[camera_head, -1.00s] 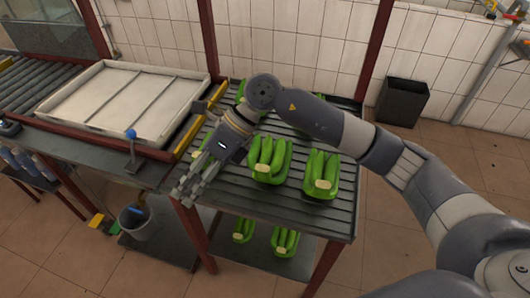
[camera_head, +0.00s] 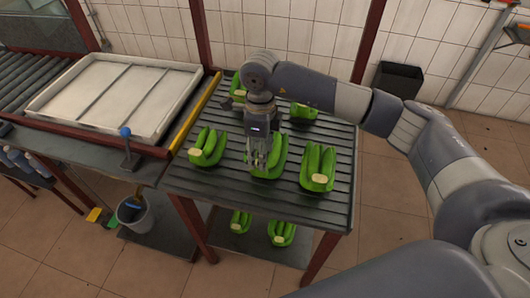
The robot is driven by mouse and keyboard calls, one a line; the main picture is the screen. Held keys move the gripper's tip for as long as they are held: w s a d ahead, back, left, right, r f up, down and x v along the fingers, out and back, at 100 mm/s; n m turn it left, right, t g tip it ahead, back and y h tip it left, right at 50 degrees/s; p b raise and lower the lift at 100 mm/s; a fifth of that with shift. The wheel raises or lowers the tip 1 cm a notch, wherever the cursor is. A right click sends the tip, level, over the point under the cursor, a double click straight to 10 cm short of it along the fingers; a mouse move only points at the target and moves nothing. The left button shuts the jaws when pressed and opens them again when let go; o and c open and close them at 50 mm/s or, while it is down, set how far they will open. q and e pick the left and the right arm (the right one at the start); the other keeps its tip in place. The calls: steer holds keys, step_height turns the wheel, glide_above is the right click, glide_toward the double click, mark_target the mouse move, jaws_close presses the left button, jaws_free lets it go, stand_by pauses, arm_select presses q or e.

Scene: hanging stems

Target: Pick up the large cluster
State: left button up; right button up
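Several green banana clusters lie on the slatted dark table. A left front cluster (camera_head: 207,148) and a right front cluster (camera_head: 319,166) lie on either side. A back cluster (camera_head: 303,112) and a back left cluster (camera_head: 237,84) are partly hidden by my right arm. My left gripper is not in view.
The slatted table (camera_head: 335,205) has a bare front strip. A white tray (camera_head: 112,97) stands to the left behind a yellow rail (camera_head: 196,113). Two clusters (camera_head: 282,232) sit on the shelf below. Red posts rise at the back, and a dark bin (camera_head: 398,78) stands behind right.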

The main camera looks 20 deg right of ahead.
mark_target(276, 160)
step_height(276, 160, down, 4)
steer(key=shift+a+p, duration=0.15)
steer(key=shift+p, duration=0.55)
jaws_close()
steer(key=shift+w+r, duration=0.15)
steer(key=shift+r, duration=0.1)
